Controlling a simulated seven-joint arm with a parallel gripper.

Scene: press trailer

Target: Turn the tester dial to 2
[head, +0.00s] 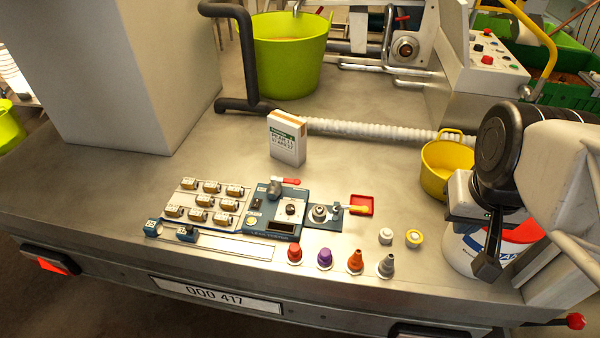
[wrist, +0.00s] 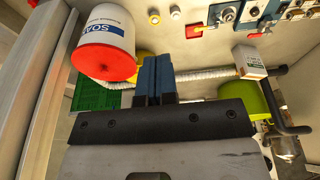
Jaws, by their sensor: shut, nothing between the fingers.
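The blue tester (head: 276,222) lies on the metal bed near the front edge in the head view. A small dark dial (head: 291,208) sits on its top face; its setting is too small to read. A grey knob or fitting and a red lever are on its upper part. The tester also shows at the top right of the wrist view (wrist: 254,13), partly cut off. My gripper (head: 486,266) is far to the right of the tester, in front of the white bucket, apart from the dial. In the wrist view my gripper's blue fingers (wrist: 153,62) are together and empty.
A white bucket (head: 468,258) and a yellow bucket (head: 436,178) stand at the right. Coloured cones (head: 325,260) line the front edge. A white-green box (head: 287,140) stands behind the tester. A panel of small modules (head: 201,216) and a slide rail (head: 225,243) lie left.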

